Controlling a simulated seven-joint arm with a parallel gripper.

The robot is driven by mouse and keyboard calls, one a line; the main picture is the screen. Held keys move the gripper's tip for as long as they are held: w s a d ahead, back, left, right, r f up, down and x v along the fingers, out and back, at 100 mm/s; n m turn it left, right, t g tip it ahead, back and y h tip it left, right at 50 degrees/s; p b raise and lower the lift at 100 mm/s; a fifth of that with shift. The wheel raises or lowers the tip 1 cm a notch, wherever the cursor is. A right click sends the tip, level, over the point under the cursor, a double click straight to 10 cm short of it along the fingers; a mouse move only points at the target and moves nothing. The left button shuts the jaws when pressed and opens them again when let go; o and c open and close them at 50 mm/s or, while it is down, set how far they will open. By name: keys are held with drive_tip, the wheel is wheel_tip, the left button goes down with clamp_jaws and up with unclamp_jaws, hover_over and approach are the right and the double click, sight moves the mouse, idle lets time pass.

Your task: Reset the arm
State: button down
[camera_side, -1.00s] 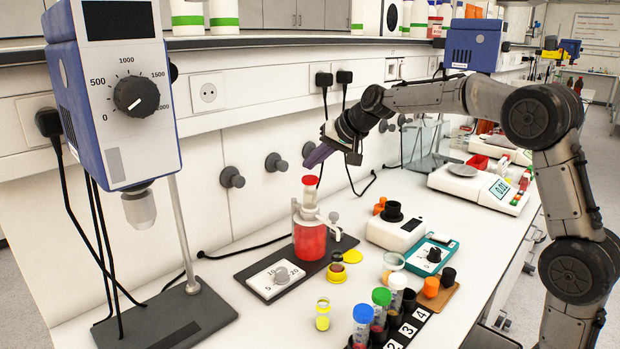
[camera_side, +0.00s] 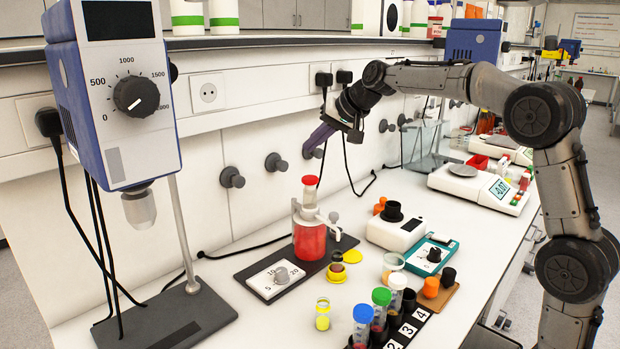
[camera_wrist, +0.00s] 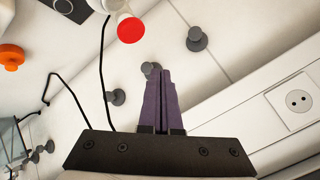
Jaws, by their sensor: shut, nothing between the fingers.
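My gripper (camera_side: 313,146) hangs in the air near the back wall, above and a little right of the red-capped bottle on the bench. Its purple fingers are closed together with nothing between them. They also show in the wrist view (camera_wrist: 158,80), pointing toward the grey wall knobs. No object touches the fingers.
The red-filled bottle (camera_side: 309,240) stands on the dark dispenser base (camera_side: 270,262). Several capped tubes (camera_side: 381,300) stand in a numbered rack at the front. A white instrument (camera_side: 394,230) and a balance (camera_side: 480,187) are to the right. A stirrer (camera_side: 115,95) stands at left.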

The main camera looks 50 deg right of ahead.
drive_tip(key=shift+a+r, duration=0.15)
drive_tip(key=s+a+r+n+t, duration=0.1)
drive_tip(key=s+a+r+n, duration=0.1)
drive_tip(key=s+a+r, duration=0.65)
drive_tip(key=s+f+n, duration=0.1)
drive_tip(key=s+f, duration=0.3)
drive_tip(key=s, duration=0.7)
drive_tip(key=s+f+n+g+h, duration=0.1)
drive_tip(key=s+f+n+g, duration=0.3)
drive_tip(key=s+f, duration=1.3)
drive_tip(key=s, duration=0.2)
drive_tip(key=shift+s+f+n+g, duration=0.3)
drive_tip(key=shift+s+n, duration=0.1)
